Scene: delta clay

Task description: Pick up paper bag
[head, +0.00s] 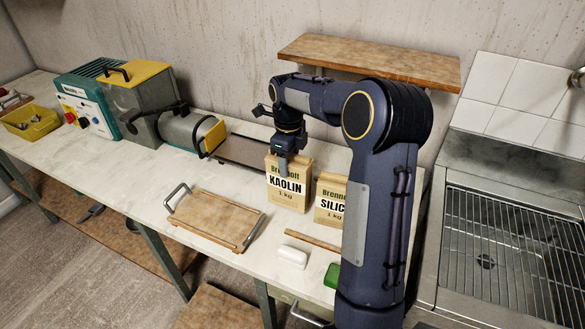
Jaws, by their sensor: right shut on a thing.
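A tan paper bag labelled KAOLIN (288,189) stands upright on the white worktop in the head view. My right gripper (283,165) reaches down over its top edge and is shut on it. The bag appears to rest on the worktop; any small gap under it cannot be told. A second tan paper bag labelled SILIC (329,203) stands just to its right, partly hidden behind my right arm. My left gripper does not show.
A wooden tray with metal handles (215,219) lies left of the bags. A white block (293,257), a wooden stick (312,242) and a green object (332,275) lie in front. A machine (150,105) stands left, a wall shelf (370,58) above, a sink with a grid (510,245) right.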

